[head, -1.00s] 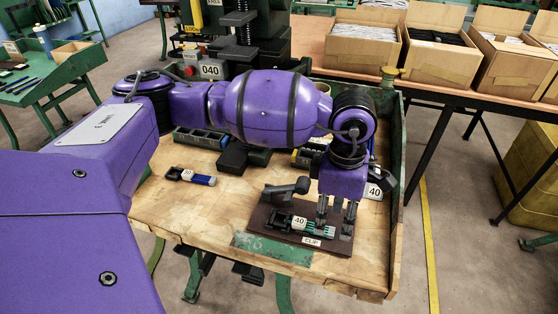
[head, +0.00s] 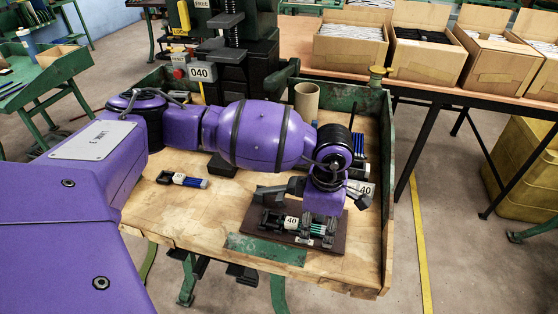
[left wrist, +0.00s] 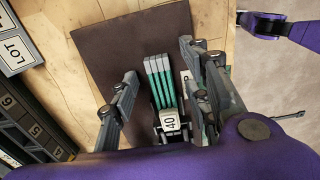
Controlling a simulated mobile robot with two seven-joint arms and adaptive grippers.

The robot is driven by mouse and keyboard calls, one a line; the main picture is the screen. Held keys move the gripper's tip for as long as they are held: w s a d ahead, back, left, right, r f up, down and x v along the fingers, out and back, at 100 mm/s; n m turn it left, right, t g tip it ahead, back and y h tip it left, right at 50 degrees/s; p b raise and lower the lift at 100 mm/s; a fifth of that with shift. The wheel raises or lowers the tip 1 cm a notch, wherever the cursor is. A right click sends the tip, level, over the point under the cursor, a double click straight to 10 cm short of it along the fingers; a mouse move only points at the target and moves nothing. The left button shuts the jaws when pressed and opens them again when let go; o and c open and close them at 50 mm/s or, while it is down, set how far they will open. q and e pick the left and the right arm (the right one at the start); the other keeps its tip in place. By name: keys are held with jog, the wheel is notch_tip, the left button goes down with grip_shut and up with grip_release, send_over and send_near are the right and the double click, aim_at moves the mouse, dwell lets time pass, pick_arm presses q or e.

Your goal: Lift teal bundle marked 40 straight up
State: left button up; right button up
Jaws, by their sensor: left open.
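The teal bundle marked 40 (head: 318,230) lies on a dark brown board (head: 252,222); its white 40 tag faces up. In the left wrist view the teal bundle (left wrist: 159,82) shows as a row of pale-ended teal rods with a black holder at the tag end. My left gripper (head: 318,228) is low over the board. Its open fingers stand on either side of the bundle, with gaps visible in the left wrist view (left wrist: 158,65). What seems to be part of my right arm (left wrist: 275,24) shows at that view's upper right; its finger state is unclear.
A blue-black bundle (head: 183,181) lies to the left on the wooden bench. A dark clamp-like piece (head: 272,193) sits at the board's back edge. Numbered bins (left wrist: 30,125) and a LOT label (left wrist: 12,50) are beside the board. The press (head: 225,80) stands behind. Green panels edge the bench.

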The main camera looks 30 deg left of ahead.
pick_arm(q)
jog(key=shift+c, duration=0.4)
jog(key=shift+r, duration=0.1)
grip_shut()
jog(key=shift+w+r+p, duration=0.1)
jog(key=shift+r+p, duration=0.45)
jog(key=shift+r, duration=0.6)
jog(key=shift+r+p, duration=0.45)
jog(key=shift+r, duration=0.55)
pick_arm(e)
jog(key=w+r, duration=0.2)
jog(key=r, duration=0.1)
jog(key=shift+d+t, duration=0.1)
jog(key=shift+t, duration=0.2)
